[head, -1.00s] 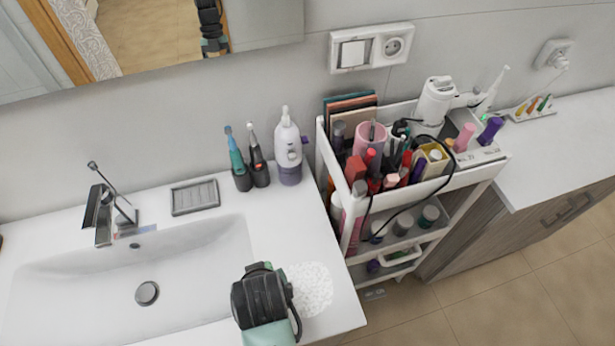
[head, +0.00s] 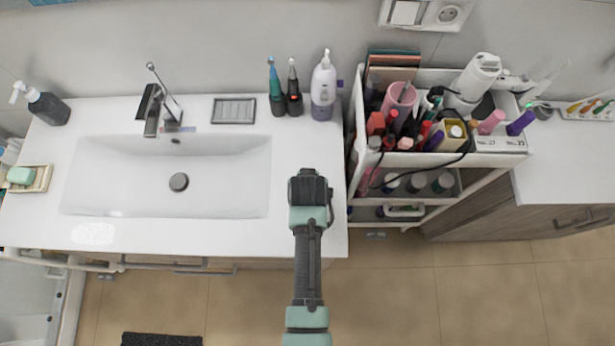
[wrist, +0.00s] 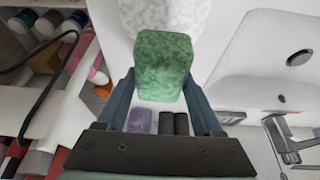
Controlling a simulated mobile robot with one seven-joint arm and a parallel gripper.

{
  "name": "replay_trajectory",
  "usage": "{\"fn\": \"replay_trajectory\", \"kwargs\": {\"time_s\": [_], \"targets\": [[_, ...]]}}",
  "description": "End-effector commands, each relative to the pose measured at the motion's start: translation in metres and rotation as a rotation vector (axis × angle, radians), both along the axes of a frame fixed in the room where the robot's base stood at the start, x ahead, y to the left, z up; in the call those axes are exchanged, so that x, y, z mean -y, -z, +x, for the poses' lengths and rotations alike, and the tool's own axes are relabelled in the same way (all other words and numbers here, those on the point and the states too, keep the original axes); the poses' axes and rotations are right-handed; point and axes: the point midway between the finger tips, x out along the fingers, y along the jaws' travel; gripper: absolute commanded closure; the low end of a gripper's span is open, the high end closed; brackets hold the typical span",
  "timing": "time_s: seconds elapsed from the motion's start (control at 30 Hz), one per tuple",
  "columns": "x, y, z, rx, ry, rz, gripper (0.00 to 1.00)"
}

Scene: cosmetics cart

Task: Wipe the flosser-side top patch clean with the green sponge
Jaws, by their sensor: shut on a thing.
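My gripper (wrist: 163,95) is shut on the green sponge (wrist: 163,62), a speckled block between the two fingers in the wrist view. Past the sponge in that view lies a pale speckled patch (wrist: 192,14) on the white counter top; the sponge covers part of it, and I cannot tell whether they touch. In the head view my gripper (head: 309,188) is over the counter strip right of the sink and hides the sponge and this patch. The white-and-purple flosser (head: 323,92) stands at the back of that strip. Another pale patch (head: 93,233) lies at the counter's front left.
Two electric toothbrushes (head: 285,98) stand beside the flosser. The sink (head: 120,185) with its faucet (head: 155,105) is to the left. A crowded cosmetics cart (head: 350,165) stands close on the right. A dish with a green bar (head: 22,176) sits at the far left.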

Motion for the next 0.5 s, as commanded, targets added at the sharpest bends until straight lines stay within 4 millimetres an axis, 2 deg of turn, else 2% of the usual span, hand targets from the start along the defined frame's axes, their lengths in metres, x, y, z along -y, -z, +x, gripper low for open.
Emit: {"fn": "replay_trajectory", "kwargs": {"time_s": [0.03,0.23,0.3,0.5], "targets": [[0.0,0.013,0.0,0.0,0.0,0.0,0.77],[0.0,0.037,0.0,0.0,-0.001,0.0,0.77],[0.0,0.026,-0.012,-0.004,-0.001,0.0,0.77],[0.0,0.026,-0.036,-0.003,-0.001,0.0,0.77]]}}
